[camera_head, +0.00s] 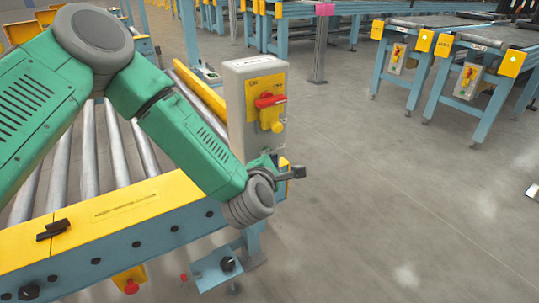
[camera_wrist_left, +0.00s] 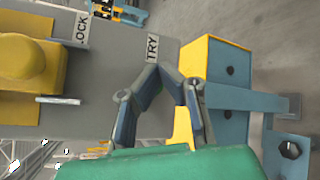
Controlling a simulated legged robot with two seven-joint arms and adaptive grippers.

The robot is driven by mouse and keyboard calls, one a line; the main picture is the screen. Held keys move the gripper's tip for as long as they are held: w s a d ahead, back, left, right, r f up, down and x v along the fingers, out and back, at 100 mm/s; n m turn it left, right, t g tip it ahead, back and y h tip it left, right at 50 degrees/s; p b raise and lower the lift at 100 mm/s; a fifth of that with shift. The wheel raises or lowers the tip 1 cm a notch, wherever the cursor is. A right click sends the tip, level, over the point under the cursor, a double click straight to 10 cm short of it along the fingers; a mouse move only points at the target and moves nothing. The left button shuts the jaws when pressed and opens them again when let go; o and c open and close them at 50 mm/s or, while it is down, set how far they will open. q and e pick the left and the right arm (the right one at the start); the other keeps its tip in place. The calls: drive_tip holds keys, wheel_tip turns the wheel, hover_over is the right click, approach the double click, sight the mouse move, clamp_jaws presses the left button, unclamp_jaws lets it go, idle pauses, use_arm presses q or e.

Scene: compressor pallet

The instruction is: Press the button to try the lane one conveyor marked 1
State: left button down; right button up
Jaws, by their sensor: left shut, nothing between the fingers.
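A grey control box (camera_head: 237,110) stands at the end of the near roller conveyor, with a yellow plate, a red handle (camera_head: 270,100) and a yellow knob (camera_head: 277,127). In the left wrist view its grey face fills the left and middle, with a TRY label (camera_wrist_left: 152,48) and a LOCK label (camera_wrist_left: 82,28). My left gripper (camera_head: 296,172) is shut and empty by the lower part of this box. In the wrist view its fingertips (camera_wrist_left: 164,76) are just below the TRY label; contact cannot be told. No TRY button is visible there. My right gripper is out of view.
The near conveyor's yellow end rail (camera_head: 125,210) lies under my left arm. Below it are a red button (camera_head: 131,287) and a black knob (camera_head: 228,264) on a blue bracket. Other conveyors with small button boxes (camera_head: 468,80) stand far right. Grey floor between is clear.

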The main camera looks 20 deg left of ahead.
use_arm(q)
drive_tip(key=shift+w+a, duration=0.1)
drive_tip(key=shift+a, duration=0.1)
drive_tip(key=shift+d, duration=0.1)
drive_tip(key=shift+s+d, duration=0.6)
drive_tip(key=shift+d, duration=0.05)
drive_tip(key=shift+s+d, duration=0.8)
drive_tip(key=shift+d, duration=0.2)
drive_tip(key=shift+s+d, duration=0.75)
drive_tip(key=shift+d, duration=0.25)
